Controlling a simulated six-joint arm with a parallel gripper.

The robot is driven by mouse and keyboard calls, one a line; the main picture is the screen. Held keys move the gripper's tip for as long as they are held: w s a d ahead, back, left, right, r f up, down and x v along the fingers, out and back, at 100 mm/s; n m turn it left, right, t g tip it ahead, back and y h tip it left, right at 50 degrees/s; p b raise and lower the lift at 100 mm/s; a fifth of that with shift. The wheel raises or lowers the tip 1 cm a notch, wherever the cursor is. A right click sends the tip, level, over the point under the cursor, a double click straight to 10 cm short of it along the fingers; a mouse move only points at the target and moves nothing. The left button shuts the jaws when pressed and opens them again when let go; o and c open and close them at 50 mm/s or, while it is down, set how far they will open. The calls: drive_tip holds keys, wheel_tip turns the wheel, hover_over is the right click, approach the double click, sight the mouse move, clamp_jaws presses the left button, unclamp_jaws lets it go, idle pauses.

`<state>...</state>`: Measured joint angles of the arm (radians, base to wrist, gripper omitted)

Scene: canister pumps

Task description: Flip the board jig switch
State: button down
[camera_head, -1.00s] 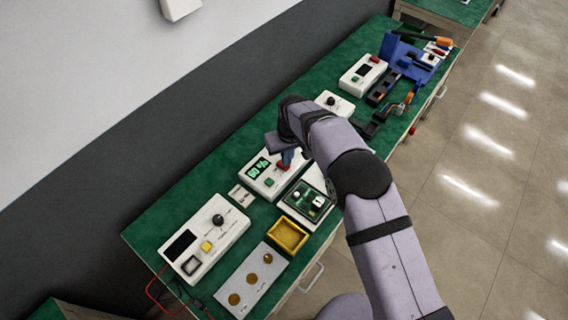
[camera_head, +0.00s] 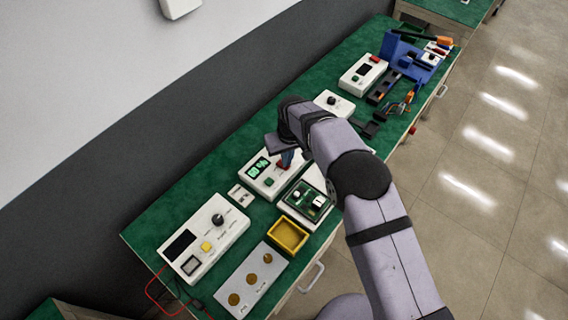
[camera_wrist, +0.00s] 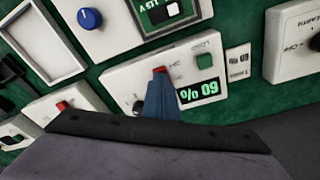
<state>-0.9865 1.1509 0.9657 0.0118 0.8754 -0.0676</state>
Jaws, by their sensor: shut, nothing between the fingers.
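A white box (camera_head: 262,187) with a lit green "60 %" display and a green button stands mid-bench; it also shows in the wrist view (camera_wrist: 125,72). A red switch or button (camera_wrist: 159,69) is on its top. My gripper (camera_head: 288,157) is shut and empty, with its blue fingertips (camera_wrist: 160,88) pointing down at the red part, very close to it. I cannot tell whether they touch. A green circuit board (camera_head: 303,198) lies in a frame beside the box, toward the bench front. I cannot tell which control is the board jig switch.
A white meter box (camera_head: 207,238), a yellow tray (camera_head: 288,236) and a plate with round gold pads (camera_head: 252,279) are at the near end. A blue knob (camera_wrist: 90,18) sits on a white panel beside the board. Further devices and a blue stand (camera_head: 392,47) fill the far end.

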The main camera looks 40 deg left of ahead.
drive_tip(key=shift+f, duration=0.3)
drive_tip(key=shift+r, duration=0.15)
wheel_tip(320, 180, up, 7)
drive_tip(key=p, duration=0.3)
idle(0.8)
